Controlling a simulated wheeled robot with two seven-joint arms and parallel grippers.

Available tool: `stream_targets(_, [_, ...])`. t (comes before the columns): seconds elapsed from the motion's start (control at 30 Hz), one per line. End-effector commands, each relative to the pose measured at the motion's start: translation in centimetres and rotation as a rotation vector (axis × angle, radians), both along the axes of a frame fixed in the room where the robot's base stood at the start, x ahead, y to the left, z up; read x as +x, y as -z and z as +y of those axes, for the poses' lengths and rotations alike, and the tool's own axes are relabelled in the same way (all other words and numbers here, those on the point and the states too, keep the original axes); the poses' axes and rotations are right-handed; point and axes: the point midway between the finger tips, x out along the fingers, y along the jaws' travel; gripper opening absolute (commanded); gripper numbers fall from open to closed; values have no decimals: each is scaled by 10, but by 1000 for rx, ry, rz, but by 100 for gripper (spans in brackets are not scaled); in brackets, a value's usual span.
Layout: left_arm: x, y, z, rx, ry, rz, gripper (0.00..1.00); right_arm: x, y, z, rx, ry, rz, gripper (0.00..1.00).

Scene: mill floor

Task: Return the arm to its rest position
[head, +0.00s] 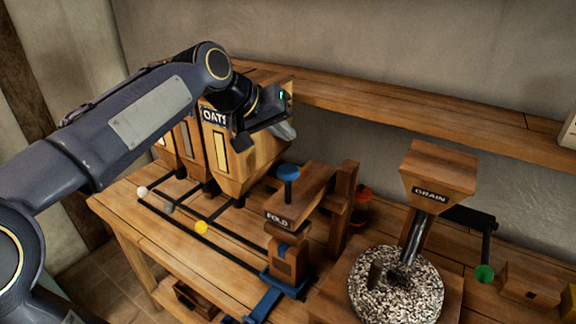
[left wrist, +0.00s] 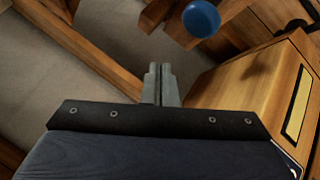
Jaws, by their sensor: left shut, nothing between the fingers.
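My left arm comes in from the left in the head view and bends over the wooden bins. My left gripper (head: 284,130) hangs in front of the bin labelled OATS (head: 227,160). In the left wrist view its two grey fingers (left wrist: 160,85) are together with nothing between them. The OATS bin also shows at the right of that view (left wrist: 245,85), beside the fingers. My right gripper is not in either view.
A wooden press labelled FOLD (head: 290,210) with a blue knob (head: 288,171) stands right of the bins. Dark rails with coloured knobs run along the bench. A shelf (head: 430,112) lines the wall.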

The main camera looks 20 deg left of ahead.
Motion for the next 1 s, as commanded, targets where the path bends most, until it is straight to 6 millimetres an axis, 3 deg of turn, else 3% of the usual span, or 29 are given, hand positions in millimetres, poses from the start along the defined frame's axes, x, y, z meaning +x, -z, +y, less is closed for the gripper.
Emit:
stream_targets(0.4, [0,0,0,0,0,0,0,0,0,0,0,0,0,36])
stream_targets(0.53, [-16,9,-1,15,8,9,0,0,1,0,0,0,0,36])
stream_targets(0.67, [-65,42,-3,55,33,38,0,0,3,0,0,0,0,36])
stream_targets(0.9, [-186,147,-19,116,102,111,0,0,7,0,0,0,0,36])
stream_targets(1.0, [-222,185,-28,125,130,134,0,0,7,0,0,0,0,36])
